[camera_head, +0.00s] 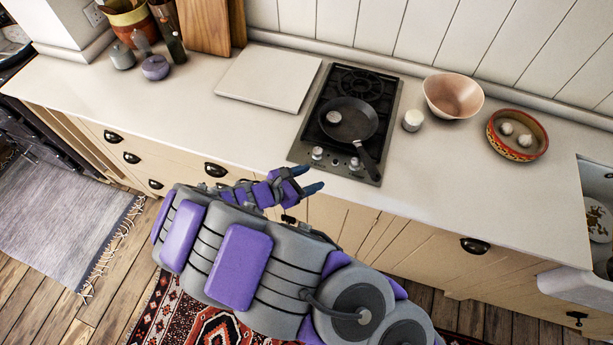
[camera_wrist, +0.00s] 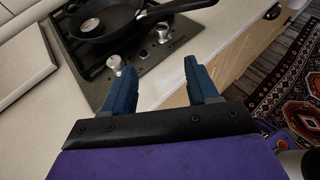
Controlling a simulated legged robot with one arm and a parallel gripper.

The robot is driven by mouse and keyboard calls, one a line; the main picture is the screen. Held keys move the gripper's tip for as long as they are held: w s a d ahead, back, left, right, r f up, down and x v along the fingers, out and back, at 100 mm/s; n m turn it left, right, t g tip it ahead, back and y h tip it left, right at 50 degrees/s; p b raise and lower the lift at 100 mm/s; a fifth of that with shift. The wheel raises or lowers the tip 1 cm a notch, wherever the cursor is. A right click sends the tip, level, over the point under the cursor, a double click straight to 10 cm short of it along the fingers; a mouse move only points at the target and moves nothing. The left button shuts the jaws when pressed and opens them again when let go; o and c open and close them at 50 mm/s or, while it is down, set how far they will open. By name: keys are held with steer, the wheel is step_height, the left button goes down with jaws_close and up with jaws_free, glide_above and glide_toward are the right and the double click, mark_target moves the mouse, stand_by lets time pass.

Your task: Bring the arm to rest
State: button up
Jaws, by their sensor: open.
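My gripper (camera_head: 306,179) is open and empty, with its blue fingertips apart. In the head view it is in front of the counter's front edge, below the gas hob (camera_head: 312,128). In the wrist view the fingers of my gripper (camera_wrist: 162,88) point toward the hob's knobs (camera_wrist: 141,54) and the counter edge. My purple and grey arm is folded low in the head view and hides part of the cabinet fronts and the floor.
A black frying pan (camera_head: 347,120) with a pale round item in it sits on the hob, handle toward the front edge. A white board (camera_head: 268,78), small white cup (camera_head: 412,120), pink bowl (camera_head: 453,96) and red-rimmed dish (camera_head: 518,151) stand on the counter (camera_head: 200,120). A sink is far right.

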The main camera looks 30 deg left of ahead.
stand_by(0.6)
steer(key=w+d+r+m+g+h+b, duration=0.1)
steer(key=w+d+r+m+g+h, duration=0.1)
steer(key=d+r+m, duration=0.35)
steer(key=w+d+r+m+g+h, duration=0.1)
steer(key=w+d+r+m+g, duration=0.15)
steer(key=d, duration=0.65)
steer(key=w+d+r+m+g+h+b, duration=0.15)
steer(key=d+r+m, duration=0.25)
steer(key=d, duration=0.4)
steer(key=s+d+r+m+g, duration=0.2)
steer(key=d+m+g, duration=0.15)
steer(key=d, duration=0.25)
steer(key=s+d+r+m+g, duration=0.1)
steer(key=s+d+m+g, duration=0.1)
steer(key=s+d+m, duration=0.3)
steer(key=s+d+r+m+g+y+b, duration=0.1)
steer(key=s+d+m+y, duration=0.1)
steer(key=s+m+y, duration=0.3)
steer(key=s+d+r+m+g+y+b, duration=0.1)
steer(key=s+m+y, duration=0.3)
steer(key=s, duration=0.8)
steer(key=shift+s+d+m+g+y+b, duration=0.2)
steer(key=shift+d+m+g+y+b, duration=0.25)
steer(key=shift+d+m, duration=0.5)
